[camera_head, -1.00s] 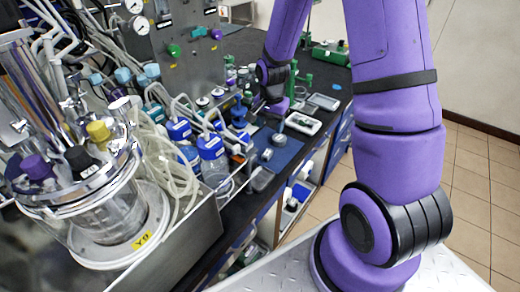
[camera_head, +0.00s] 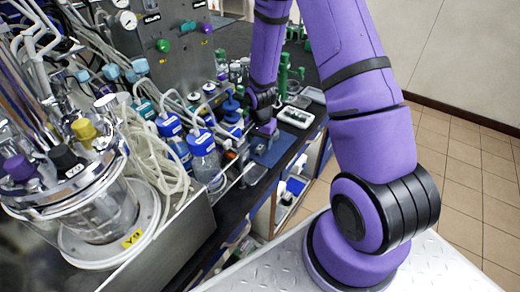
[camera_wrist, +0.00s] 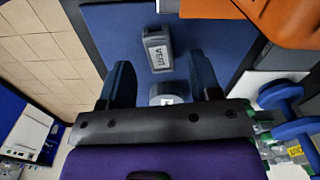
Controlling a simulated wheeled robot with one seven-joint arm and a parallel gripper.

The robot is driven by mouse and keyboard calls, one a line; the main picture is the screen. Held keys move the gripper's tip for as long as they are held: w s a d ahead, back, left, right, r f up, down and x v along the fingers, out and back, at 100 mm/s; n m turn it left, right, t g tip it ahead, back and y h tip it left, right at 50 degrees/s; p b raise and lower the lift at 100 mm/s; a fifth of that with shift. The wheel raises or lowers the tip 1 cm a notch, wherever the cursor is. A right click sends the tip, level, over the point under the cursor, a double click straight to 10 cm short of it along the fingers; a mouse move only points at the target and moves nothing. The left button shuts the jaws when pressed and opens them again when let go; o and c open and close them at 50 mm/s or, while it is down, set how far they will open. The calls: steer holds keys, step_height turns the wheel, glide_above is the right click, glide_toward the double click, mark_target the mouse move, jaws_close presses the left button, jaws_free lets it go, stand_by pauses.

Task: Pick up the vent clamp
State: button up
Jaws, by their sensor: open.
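The vent clamp (camera_wrist: 157,48) is a small grey block with a white label reading VENT, lying on a blue mat (camera_wrist: 110,30) in the wrist view. My gripper (camera_wrist: 160,62) is open, with one dark finger on each side. A second small grey piece with a white label (camera_wrist: 166,97) lies between the fingers, nearer the palm. The clamp lies around the fingertips; contact does not show. In the head view my wrist (camera_head: 267,127) is over the bench by the blue mat (camera_head: 277,150); the fingers and the clamp cannot be made out there.
Blue-capped bottles (camera_head: 203,150) and coiled clear tubing (camera_head: 160,160) stand left of my wrist. A glass bioreactor vessel (camera_head: 100,212) is at front left. A white tray (camera_head: 296,116) lies beyond the mat. An orange object (camera_wrist: 285,20) and a blue-handled item (camera_wrist: 285,105) sit at right in the wrist view.

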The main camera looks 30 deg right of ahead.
steer(key=shift+f, duration=1.25)
steer(key=c, duration=1)
steer(key=shift+r, duration=0.1)
